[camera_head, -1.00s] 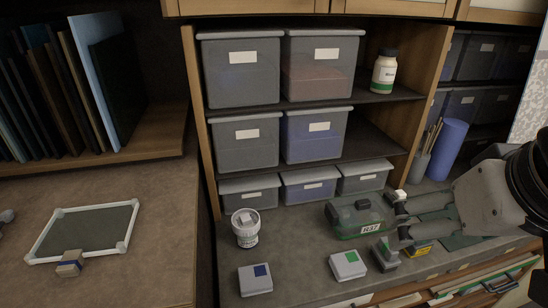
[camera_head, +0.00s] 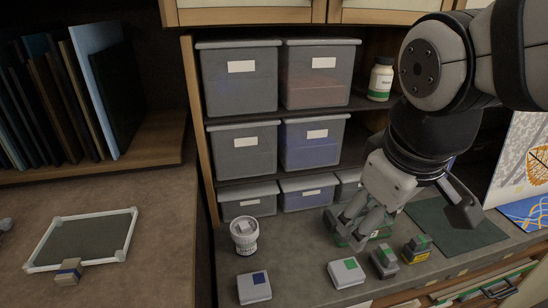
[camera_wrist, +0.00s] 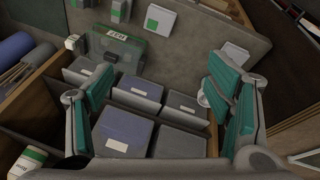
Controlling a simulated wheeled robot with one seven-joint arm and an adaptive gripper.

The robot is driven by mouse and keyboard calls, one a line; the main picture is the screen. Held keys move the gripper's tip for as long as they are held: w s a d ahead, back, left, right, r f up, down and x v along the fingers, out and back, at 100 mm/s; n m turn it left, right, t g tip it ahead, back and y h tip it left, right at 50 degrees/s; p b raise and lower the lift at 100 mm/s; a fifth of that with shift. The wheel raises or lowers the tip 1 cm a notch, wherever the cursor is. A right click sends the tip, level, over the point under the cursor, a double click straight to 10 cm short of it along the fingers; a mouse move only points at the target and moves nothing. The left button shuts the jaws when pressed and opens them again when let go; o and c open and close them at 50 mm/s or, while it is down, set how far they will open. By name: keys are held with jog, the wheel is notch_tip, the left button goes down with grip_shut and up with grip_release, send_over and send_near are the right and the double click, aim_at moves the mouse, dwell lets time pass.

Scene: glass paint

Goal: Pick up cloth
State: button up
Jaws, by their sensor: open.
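No piece is plainly recognisable as the cloth. A flat dark green sheet (camera_head: 455,224) lies on the counter at the right in the head view; I cannot tell if it is cloth or a mat. My gripper (camera_head: 347,230) hangs above the counter to the left of the sheet, tilted down and left. In the wrist view its two green-padded fingers (camera_wrist: 162,72) stand wide apart with nothing between them. My gripper partly hides a green lidded box (camera_head: 382,233) in the head view. That box shows fully in the wrist view (camera_wrist: 113,45), apart from the fingers.
A white tub (camera_head: 244,236), a blue-marked white block (camera_head: 254,288), a green-marked white block (camera_head: 346,272) and two small grey and yellow blocks (camera_head: 384,262) (camera_head: 416,249) stand on the counter. Lidded bins (camera_head: 238,80) fill the shelves behind. A framed pane (camera_head: 85,240) lies left.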

jog(key=w+a+f+n+g, duration=0.2)
jog(key=w+a+f+n, duration=0.25)
jog(key=a+n, duration=0.3)
jog(key=n+g, duration=0.2)
jog(key=n, duration=0.5)
send_over(253, 284)
notch_tip(253, 284, down, 7)
jog(key=f, duration=0.5)
jog(key=s+f+p, duration=0.1)
jog(key=f, duration=0.1)
jog(key=shift+a+f, duration=0.1)
jog(key=shift+f, duration=0.25)
jog(key=shift+w+f+p, duration=0.15)
jog(key=shift+f+p, duration=0.05)
jog(key=shift+f, duration=0.8)
jog(key=shift+w+f+p, duration=0.2)
jog(key=shift+f, duration=0.8)
jog(key=shift+w+f+p, duration=0.15)
jog(key=shift+f+p, duration=0.05)
jog(key=shift+f, duration=0.8)
jog(key=c, duration=1.2)
